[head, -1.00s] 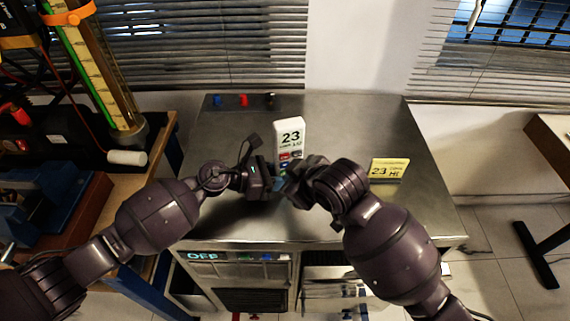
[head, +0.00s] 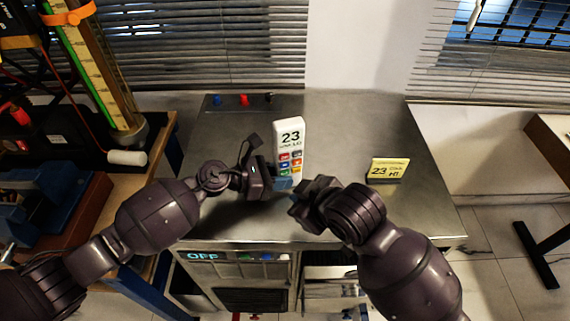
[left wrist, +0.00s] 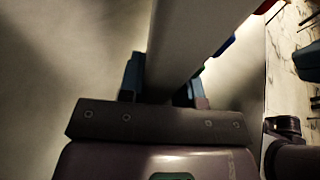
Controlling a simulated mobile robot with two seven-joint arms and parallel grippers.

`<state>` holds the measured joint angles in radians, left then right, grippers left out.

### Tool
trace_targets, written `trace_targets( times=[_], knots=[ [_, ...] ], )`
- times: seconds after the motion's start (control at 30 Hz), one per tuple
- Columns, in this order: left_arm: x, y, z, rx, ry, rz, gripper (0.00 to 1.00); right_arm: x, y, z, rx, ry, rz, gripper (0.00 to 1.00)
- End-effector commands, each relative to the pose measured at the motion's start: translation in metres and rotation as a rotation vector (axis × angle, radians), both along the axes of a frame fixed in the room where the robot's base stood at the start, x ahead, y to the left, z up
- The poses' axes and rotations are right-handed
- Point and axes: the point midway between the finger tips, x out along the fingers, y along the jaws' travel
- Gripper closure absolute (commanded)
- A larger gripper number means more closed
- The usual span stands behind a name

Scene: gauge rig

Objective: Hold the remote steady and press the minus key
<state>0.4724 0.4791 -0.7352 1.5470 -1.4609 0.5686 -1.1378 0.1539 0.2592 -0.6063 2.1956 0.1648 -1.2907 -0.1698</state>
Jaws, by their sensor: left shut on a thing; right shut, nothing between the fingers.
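The white remote (head: 290,135) stands upright above the metal table, its face towards me. Its screen shows 23 with small text that seems to end in LO. Several coloured keys sit below the screen; I cannot make out which is the minus key. My left gripper (head: 279,184) is shut on the remote's lower end. In the left wrist view the remote (left wrist: 195,38) runs up between the fingers (left wrist: 160,88). My right gripper (head: 297,202) is shut and empty, below and right of the remote's lower end, apart from the keys.
A yellow card (head: 388,170) reading 23 and HI stands at the right of the metal table (head: 365,125). Blue, red and black small items (head: 244,100) line the back edge. A panel (head: 235,257) below the front edge shows OFF. The table's middle right is clear.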

Motion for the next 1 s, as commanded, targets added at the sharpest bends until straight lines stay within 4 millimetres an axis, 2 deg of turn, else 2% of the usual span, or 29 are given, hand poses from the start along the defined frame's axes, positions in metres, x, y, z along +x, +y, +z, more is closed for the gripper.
trace_targets(
  times=[0.27,0.3,0.5,0.83,1.0],
  knots=[
    [0.0,0.0,-0.001,0.001,0.001,0.0,0.81,0.0,0.0,0.0,0.0,0.0,0.0,1.0],
    [0.0,0.0,-0.001,0.001,0.001,0.0,0.67,0.0,0.0,0.0,0.0,0.0,0.0,1.0],
    [0.0,0.0,-0.001,0.001,0.0,0.0,0.38,0.0,0.0,0.0,0.0,0.0,0.0,1.0],
    [-0.001,0.003,0.001,0.001,0.0,0.001,0.38,0.0,0.0,0.0,0.0,0.0,0.0,1.0],
    [-0.006,0.021,0.006,0.002,-0.001,0.001,0.38,0.0,0.0,0.0,0.0,0.0,0.0,1.0]
  ],
)
